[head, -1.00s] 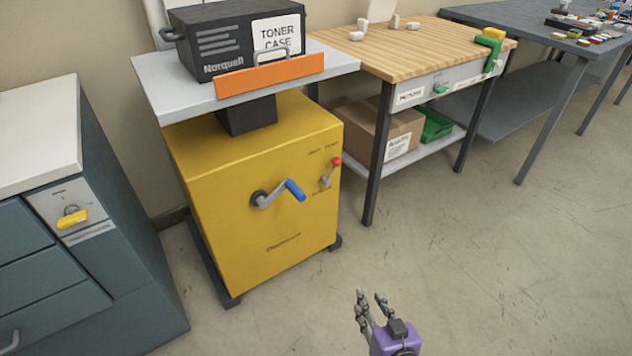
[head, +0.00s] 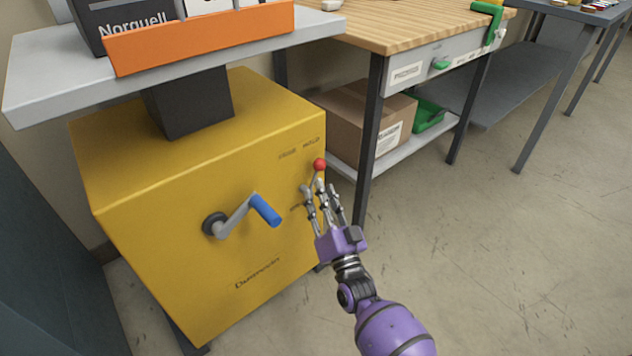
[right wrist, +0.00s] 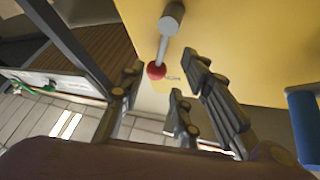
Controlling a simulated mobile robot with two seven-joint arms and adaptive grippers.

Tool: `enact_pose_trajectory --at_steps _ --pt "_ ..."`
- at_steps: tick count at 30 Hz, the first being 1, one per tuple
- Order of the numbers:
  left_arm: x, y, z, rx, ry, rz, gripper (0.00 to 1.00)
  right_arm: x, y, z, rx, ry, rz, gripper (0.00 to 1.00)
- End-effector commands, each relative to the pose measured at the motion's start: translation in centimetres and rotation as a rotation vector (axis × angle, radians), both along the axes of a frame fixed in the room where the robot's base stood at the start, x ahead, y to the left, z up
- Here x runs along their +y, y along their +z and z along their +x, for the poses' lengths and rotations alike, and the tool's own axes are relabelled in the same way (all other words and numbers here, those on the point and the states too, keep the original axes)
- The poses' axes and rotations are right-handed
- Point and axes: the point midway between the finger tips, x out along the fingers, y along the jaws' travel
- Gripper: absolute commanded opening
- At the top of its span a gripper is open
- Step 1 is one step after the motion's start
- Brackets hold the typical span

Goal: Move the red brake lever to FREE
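The red brake lever's ball knob (head: 319,164) is at the right side of the yellow cabinet's front (head: 170,255), just below the right-hand of two small labels, which seems to read HOLD. The left label is too small to read surely. My right gripper (head: 321,190) is open, its fingertips just below the knob in the head view. In the right wrist view the red knob (right wrist: 156,71) on its grey shaft lies ahead between the spread fingers (right wrist: 160,88), with no clear contact. The lever's lower part is hidden behind the fingers in the head view. My left gripper is out of view.
A crank with a blue handle (head: 265,210) sticks out left of the lever. A grey platform (head: 60,75) with an orange lip (head: 200,38) overhangs the cabinet. A wooden workbench (head: 400,32) stands right; the floor (head: 480,260) in front is clear.

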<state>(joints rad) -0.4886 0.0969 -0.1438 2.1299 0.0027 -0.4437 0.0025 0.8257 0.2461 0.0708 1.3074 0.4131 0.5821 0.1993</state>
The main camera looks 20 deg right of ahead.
Motion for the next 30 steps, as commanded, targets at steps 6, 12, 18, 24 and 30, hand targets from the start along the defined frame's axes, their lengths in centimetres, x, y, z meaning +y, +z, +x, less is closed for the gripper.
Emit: enact_pose_trajectory --at_steps 6,12,18,24,30 --pt "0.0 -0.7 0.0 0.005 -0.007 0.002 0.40 -0.1 0.9 3.0 0.000 -0.001 0.000 0.31" --pt "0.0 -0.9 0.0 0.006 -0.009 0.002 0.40 -0.2 1.3 3.9 0.002 0.000 -0.001 0.31" --pt "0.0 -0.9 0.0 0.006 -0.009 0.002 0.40 -0.2 1.4 3.9 0.002 0.000 -0.001 0.31" --pt "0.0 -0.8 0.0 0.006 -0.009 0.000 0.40 -0.2 1.3 3.9 0.003 0.000 -0.001 0.06" --pt "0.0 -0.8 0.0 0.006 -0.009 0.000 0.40 -0.3 1.3 3.9 0.003 -0.002 0.000 0.00"
